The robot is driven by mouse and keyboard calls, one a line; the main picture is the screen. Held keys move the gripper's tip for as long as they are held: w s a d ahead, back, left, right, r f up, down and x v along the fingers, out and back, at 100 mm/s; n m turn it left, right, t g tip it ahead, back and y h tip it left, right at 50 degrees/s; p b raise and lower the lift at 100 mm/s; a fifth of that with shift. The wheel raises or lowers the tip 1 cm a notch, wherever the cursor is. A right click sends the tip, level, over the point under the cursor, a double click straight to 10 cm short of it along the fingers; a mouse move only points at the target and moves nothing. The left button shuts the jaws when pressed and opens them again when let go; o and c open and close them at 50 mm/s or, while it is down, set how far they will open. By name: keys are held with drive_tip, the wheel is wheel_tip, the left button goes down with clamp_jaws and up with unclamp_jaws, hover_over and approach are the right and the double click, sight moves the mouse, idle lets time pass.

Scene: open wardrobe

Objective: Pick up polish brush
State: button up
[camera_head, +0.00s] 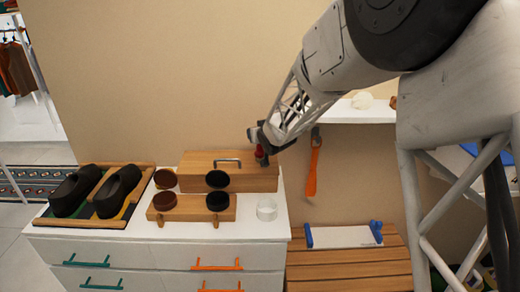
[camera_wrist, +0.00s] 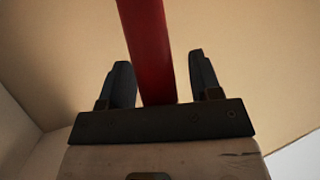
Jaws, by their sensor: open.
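My gripper (camera_head: 260,143) is above the back right of the white dresser, near the wooden box. In the wrist view its two dark fingers (camera_wrist: 160,75) are apart. A long red bar (camera_wrist: 148,35) stands between them, with a visible gap on each side. Round dark pieces (camera_head: 217,200) and brown pieces (camera_head: 164,200) sit at a wooden rack (camera_head: 190,214); which are brushes is unclear.
The wooden box (camera_head: 200,163) has a metal handle. A clear glass (camera_head: 267,208) stands at the dresser's right. Black shoes (camera_head: 118,190) lie on a mat at left. An orange tool (camera_head: 312,170) hangs below a white shelf (camera_head: 345,113). A slatted bench (camera_head: 345,270) stands at right.

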clamp_jaws()
idle(0.3)
drive_tip(key=shift+r, duration=0.2)
drive_tip(key=s+a+f+v, duration=0.1)
drive_tip(key=a+f+v, duration=0.1)
drive_tip(key=v, duration=1.4)
drive_tip(key=shift+s, duration=0.4)
drive_tip(key=shift+d+r, duration=0.15)
